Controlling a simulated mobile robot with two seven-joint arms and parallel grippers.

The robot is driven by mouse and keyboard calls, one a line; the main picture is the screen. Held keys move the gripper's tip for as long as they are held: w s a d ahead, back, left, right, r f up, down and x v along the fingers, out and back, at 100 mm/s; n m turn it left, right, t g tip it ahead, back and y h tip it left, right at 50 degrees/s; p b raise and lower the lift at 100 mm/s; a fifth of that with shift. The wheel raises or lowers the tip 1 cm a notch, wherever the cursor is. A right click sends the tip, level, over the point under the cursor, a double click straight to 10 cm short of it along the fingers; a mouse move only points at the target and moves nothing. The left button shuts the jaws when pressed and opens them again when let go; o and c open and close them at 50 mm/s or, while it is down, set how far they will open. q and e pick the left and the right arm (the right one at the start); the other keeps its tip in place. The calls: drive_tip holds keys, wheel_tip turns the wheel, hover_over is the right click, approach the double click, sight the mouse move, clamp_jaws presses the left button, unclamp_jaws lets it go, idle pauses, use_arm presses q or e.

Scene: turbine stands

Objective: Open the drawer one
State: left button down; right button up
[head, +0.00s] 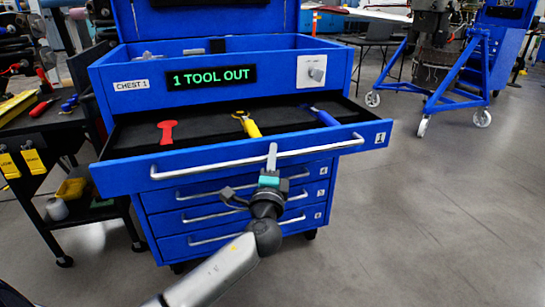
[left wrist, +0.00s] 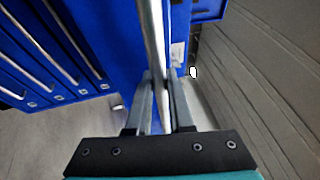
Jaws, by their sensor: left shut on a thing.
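The blue tool chest (head: 118,86) stands ahead, labelled CHEST 1. Its top drawer, drawer one (head: 120,176), marked 1 at its right end, is pulled out and shows its dark inside. My left gripper (head: 272,158) is at the middle of the drawer's long silver handle (head: 210,167). In the left wrist view the handle (left wrist: 152,35) runs between the two fingers (left wrist: 156,100), which are shut on it. My right gripper is in neither view.
Several lower drawers (head: 165,200) are shut below. A dark cart (head: 40,135) with tools stands close on the left. A blue wheeled stand (head: 455,85) is at the back right. The grey floor (head: 440,220) on the right is clear.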

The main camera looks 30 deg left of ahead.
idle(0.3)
use_arm(q)
drive_tip(key=shift+s+d+f, duration=0.1)
drive_tip(key=shift+d, duration=0.05)
drive_tip(key=s+d, duration=0.4)
drive_tip(key=shift+d+p, duration=0.3)
drive_tip(key=shift+p, duration=0.1)
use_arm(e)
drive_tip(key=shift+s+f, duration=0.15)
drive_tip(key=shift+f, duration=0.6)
use_arm(q)
drive_tip(key=c, duration=0.8)
unclamp_jaws()
